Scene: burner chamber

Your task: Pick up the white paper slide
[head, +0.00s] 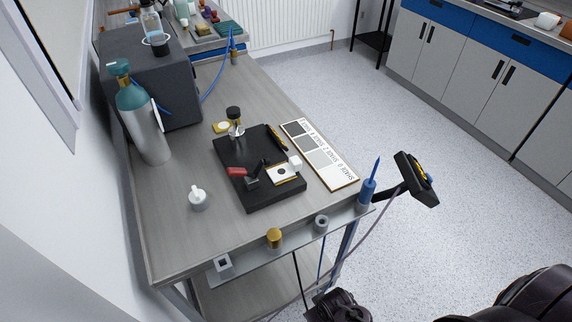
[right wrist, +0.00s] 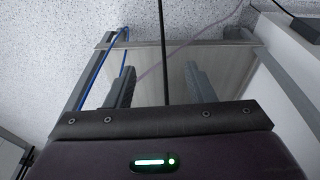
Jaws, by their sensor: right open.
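A small white slide with a dark centre (head: 282,174) lies on the right front part of a black tray (head: 262,194) on the bench, with a yellow edge showing and a white block (head: 295,162) at its far right corner. A printed white card with grey shade squares (head: 340,174) lies to the right of the tray. My right gripper (right wrist: 156,70) shows in the right wrist view, its two fingers apart with nothing between them. It is low, facing the bench's frame and lower shelf, well away from the slide. My left gripper is not in view.
A gas cylinder (head: 146,125) and grey box (head: 165,75) stand left. A front rail holds a brass knob (head: 274,238) and blue tool (head: 367,190).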

